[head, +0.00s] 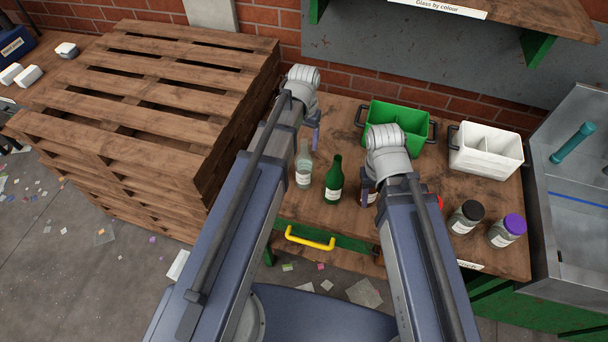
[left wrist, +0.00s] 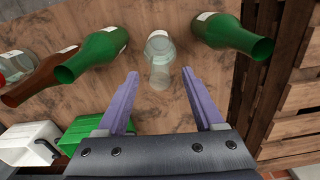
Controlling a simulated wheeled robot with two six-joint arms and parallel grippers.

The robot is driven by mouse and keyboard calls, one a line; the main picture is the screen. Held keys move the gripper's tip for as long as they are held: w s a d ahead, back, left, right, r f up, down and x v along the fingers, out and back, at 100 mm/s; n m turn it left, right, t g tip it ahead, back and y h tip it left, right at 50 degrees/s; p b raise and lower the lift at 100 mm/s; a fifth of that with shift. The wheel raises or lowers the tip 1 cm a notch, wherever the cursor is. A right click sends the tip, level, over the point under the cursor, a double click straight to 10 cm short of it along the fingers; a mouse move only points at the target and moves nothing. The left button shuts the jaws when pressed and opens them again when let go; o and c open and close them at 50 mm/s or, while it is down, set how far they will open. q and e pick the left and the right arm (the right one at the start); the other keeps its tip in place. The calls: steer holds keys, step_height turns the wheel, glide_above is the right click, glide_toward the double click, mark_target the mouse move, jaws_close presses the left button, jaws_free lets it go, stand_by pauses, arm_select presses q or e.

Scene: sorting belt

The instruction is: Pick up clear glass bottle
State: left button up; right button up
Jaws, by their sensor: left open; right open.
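The clear glass bottle (head: 304,172) stands upright on the wooden workbench, with a pale label. In the left wrist view the clear bottle (left wrist: 160,58) lies ahead, its neck pointing toward the space between the fingertips. My left gripper (head: 314,138) is just behind the bottle in the head view, open and empty. In the left wrist view its purple fingers (left wrist: 161,76) are spread to either side of the bottle's neck; I cannot tell whether they touch it. My right gripper (head: 369,190) is open over the bench, partly in front of a brown bottle (left wrist: 45,77).
A green bottle (head: 334,181) stands right of the clear one. Another green bottle (left wrist: 232,35) flanks it in the left wrist view. A green crate (head: 398,118), white bin (head: 486,150) and two lidded jars (head: 466,218) are at the right. Stacked pallets (head: 150,110) stand left.

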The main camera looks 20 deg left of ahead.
arm_select(q)
steer(key=shift+f+b, duration=0.45)
steer(key=shift+f, duration=0.5)
steer(key=shift+r, duration=0.15)
jaws_close()
stand_by(0.5)
